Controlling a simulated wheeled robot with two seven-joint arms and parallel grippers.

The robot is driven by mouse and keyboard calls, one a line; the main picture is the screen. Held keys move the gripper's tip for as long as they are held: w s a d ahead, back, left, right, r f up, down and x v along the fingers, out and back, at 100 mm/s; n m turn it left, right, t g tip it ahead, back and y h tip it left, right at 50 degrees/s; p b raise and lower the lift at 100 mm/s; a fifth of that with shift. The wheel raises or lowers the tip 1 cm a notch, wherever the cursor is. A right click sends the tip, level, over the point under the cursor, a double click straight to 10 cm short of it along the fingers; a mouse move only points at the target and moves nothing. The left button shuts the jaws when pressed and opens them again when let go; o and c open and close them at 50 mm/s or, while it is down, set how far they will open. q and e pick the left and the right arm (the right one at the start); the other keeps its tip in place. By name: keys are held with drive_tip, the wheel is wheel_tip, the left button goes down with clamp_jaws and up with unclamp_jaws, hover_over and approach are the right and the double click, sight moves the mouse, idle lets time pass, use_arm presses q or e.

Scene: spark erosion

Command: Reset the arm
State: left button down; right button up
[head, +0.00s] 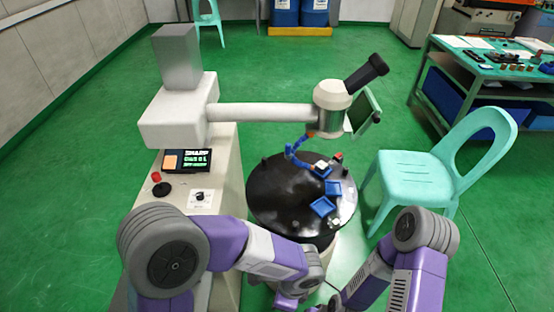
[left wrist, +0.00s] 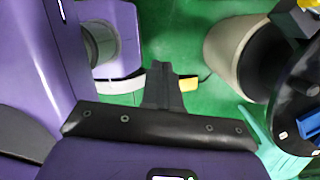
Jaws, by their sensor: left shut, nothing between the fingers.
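My left gripper (left wrist: 163,88) shows in the left wrist view with its dark fingers together, shut and empty, above the green floor. In the head view my left arm comes in from the lower left and bends down at the bottom centre; its fingers cannot be made out there. My right arm folds down at the lower right of the head view, and its gripper is out of the picture. The round black table (head: 280,205) stands just beyond both arms; it also shows at the right of the left wrist view (left wrist: 296,112).
Blue trays (head: 322,206) and small blocks lie on the black table. A machine (head: 175,125) with a microscope arm (head: 262,112) reaches over it from the left. A mint chair (head: 425,175) stands close at right, a workbench (head: 490,65) behind. Green floor is open beyond.

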use_arm(q)
drive_tip(key=a+f+n+h, duration=0.3)
drive_tip(key=a+f+n, duration=0.2)
drive_tip(key=f+n, duration=0.5)
drive_tip(key=s+a+f+n+h, duration=0.1)
drive_tip(key=a+f+n+h, duration=0.3)
drive_tip(key=f+n, duration=0.5)
drive_tip(key=a+n, duration=0.1)
drive_tip(key=n, duration=0.3)
drive_tip(key=shift+a+f+t, duration=0.2)
drive_tip(key=shift+f+t, duration=0.1)
drive_tip(key=shift+f, duration=0.1)
drive_tip(key=shift+s, duration=0.1)
